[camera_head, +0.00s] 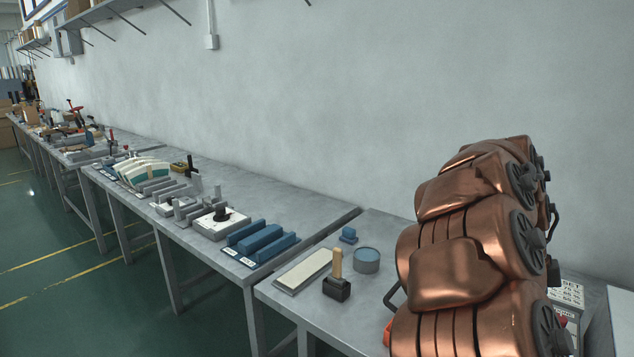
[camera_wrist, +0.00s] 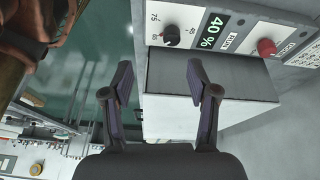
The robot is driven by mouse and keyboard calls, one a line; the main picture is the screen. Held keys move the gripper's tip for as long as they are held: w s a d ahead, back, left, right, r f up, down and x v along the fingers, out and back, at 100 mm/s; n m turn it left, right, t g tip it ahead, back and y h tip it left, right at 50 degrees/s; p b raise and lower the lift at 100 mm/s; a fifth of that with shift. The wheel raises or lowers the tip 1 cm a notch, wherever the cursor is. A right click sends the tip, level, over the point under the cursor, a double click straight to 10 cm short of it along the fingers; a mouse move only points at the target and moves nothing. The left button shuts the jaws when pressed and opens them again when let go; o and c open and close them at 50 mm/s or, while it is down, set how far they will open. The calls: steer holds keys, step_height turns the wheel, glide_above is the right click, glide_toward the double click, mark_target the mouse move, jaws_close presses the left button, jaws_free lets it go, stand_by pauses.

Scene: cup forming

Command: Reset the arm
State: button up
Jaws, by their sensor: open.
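My gripper (camera_wrist: 160,72) is open in the wrist view, with its two dark fingers spread wide apart and nothing between them. A grey box-shaped machine with a control panel (camera_wrist: 218,32) lies beyond the fingertips. The panel has a black knob (camera_wrist: 172,36), a green "40 %" display (camera_wrist: 211,28) and a red knob (camera_wrist: 266,47). The right finger overlaps the machine's pale face in the picture; I cannot tell the gap. My gripper does not show in the head view.
In the head view, a near bench holds a cream board (camera_head: 303,269), a dark block with a wooden handle (camera_head: 337,289) and a round blue-grey tin (camera_head: 367,261). Blue blocks (camera_head: 262,242) lie on the bench beyond. Green floor (camera_head: 60,280) is clear at left.

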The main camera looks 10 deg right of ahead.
steer(key=s+a+r+n+t+y+p, duration=0.1)
steer(key=s+a+n+p, duration=0.1)
steer(key=a+n, duration=0.6)
steer(key=s+a+n+t+p, duration=0.1)
steer(key=s+a+n, duration=0.2)
steer(key=a+n, duration=0.5)
steer(key=s+a+f+n+p, duration=0.1)
steer(key=s+a+n, duration=0.3)
steer(key=a+n, duration=0.1)
steer(key=s+a+f+n+y+p, duration=0.1)
steer(key=s+a+n, duration=0.3)
steer(key=a, duration=0.4)
steer(key=shift+s+a+f+n+g+p, duration=0.15)
steer(key=shift+s+f+n+g+p, duration=0.15)
steer(key=shift+f+n, duration=0.5)
